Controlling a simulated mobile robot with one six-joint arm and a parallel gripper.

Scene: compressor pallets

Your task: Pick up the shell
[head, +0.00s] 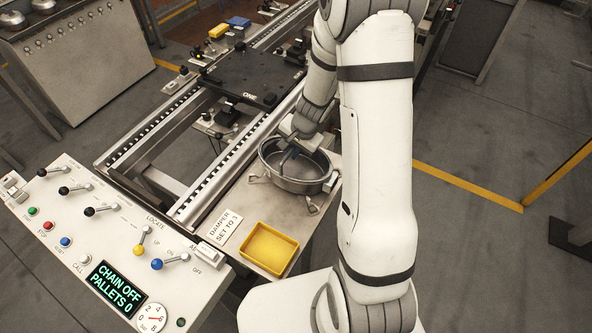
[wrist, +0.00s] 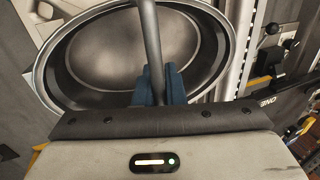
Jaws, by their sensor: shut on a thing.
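The shell is a round, open grey metal pan (head: 303,186) on the small metal side table, right of the conveyor in the head view. In the wrist view the shell (wrist: 120,50) fills the upper part, with a thin bar running across its opening. My gripper (head: 288,158) reaches down into the shell's opening. Its blue fingers (wrist: 157,86) are shut on the bar in the wrist view. The shell looks level and at about table height; I cannot tell whether its underside touches the table.
A yellow tray (head: 269,248) and a "DAMPER SET TO 1" plate (head: 226,226) lie on the table in front of the shell. A black pallet (head: 254,77) sits on the conveyor. A control panel (head: 103,233) with levers stands at left, its display reading "CHAIN OFF PALLETS 0".

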